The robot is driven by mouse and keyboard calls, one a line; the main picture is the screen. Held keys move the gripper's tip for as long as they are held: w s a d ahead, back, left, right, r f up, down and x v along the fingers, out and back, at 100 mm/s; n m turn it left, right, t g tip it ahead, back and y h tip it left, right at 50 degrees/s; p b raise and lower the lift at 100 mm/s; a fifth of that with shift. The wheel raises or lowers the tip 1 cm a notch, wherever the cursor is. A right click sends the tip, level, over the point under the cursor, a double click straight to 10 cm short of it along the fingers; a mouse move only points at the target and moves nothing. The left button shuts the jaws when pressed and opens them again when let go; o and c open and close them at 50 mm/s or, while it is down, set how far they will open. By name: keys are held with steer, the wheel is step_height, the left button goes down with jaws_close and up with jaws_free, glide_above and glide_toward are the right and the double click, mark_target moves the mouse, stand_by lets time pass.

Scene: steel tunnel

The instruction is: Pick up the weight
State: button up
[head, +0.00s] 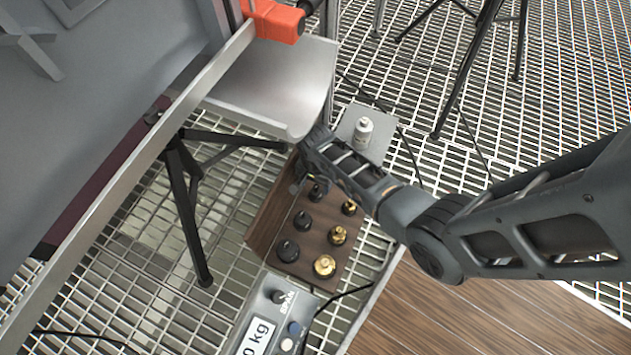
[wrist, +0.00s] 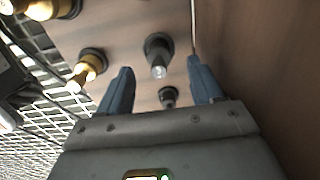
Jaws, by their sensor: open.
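A wooden weight holder (head: 262,228) carries a row of black weights (head: 302,221) and a row of brass weights (head: 338,235). The task does not say which weight is meant. My gripper (head: 303,176) is over the far end of the holder, and the arm hides part of it. In the wrist view my gripper (wrist: 160,76) is open, with one blue-grey finger on each side. A dark weight with a pale tip (wrist: 158,55) shows in the gap between the fingertips, not gripped. A smaller dark weight (wrist: 168,97) shows nearer the palm. A brass weight (wrist: 88,66) is left of the fingers.
A scale with a kg display (head: 262,325) stands at the near end of the holder. A white bottle (head: 363,132) stands on a grey plate beyond it. Black tripod legs (head: 187,205) and a metal tray (head: 275,85) are to the left.

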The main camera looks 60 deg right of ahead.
mark_target(316, 186)
step_height(316, 186, down, 3)
steer(key=shift+f+b, duration=0.15)
steer(key=shift+b, duration=0.65)
steer(key=shift+s, duration=0.1)
steer(key=shift+c, duration=0.3)
steer(key=shift+d, duration=0.1)
jaws_close()
